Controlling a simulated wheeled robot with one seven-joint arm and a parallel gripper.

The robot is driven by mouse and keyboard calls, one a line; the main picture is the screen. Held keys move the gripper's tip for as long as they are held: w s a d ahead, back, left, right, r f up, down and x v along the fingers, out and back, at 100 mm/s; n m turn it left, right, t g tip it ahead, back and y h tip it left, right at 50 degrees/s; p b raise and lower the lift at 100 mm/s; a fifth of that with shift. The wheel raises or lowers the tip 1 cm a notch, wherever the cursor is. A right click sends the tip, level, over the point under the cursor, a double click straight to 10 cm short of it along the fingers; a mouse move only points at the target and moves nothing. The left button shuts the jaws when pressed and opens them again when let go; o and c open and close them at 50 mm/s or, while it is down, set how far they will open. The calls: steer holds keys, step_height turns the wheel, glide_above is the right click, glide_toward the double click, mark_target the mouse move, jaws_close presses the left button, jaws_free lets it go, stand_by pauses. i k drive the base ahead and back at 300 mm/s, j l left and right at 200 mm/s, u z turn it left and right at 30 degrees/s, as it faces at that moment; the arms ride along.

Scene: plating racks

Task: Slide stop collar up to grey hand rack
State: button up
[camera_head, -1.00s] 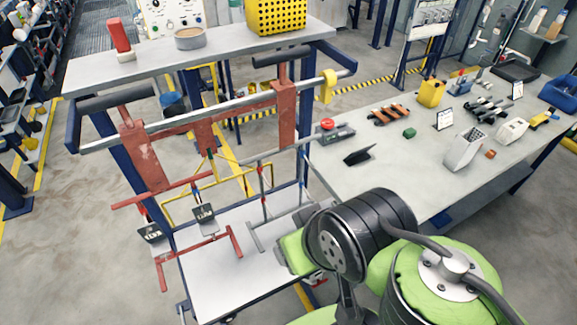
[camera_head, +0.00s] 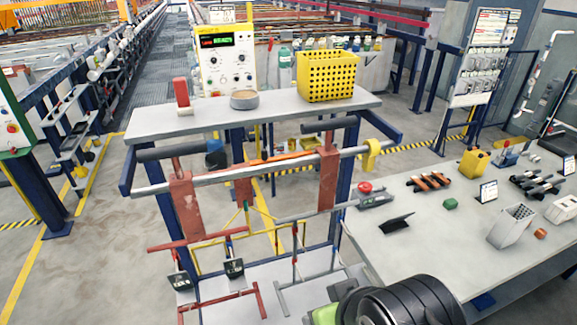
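A yellow collar-like piece (camera_head: 372,153), which looks like the stop collar, sits around the right part of the long grey rail (camera_head: 265,170), right of the hanging racks. A grey rack (camera_head: 300,258) with a grey crossbar hangs low at the right of the frame. A yellow rack (camera_head: 197,258) and a red rack (camera_head: 222,302) hang to its left. The collar stands apart from the rust-red hanger plate (camera_head: 328,182) to its left. My arm shows at the bottom edge, but my gripper's fingers are not in view.
A shelf (camera_head: 200,118) above the rail holds a red block, a bowl and a yellow perforated basket (camera_head: 327,76). A grey table (camera_head: 440,262) with tools and small boxes stands at the right.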

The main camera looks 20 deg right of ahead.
mark_target(369, 160)
steer(key=k+u, duration=0.1)
steer(key=u, duration=0.25)
steer(key=k+u, duration=0.15)
steer(key=u, duration=0.2)
steer(key=k+j+u, duration=0.1)
steer(key=u, duration=0.2)
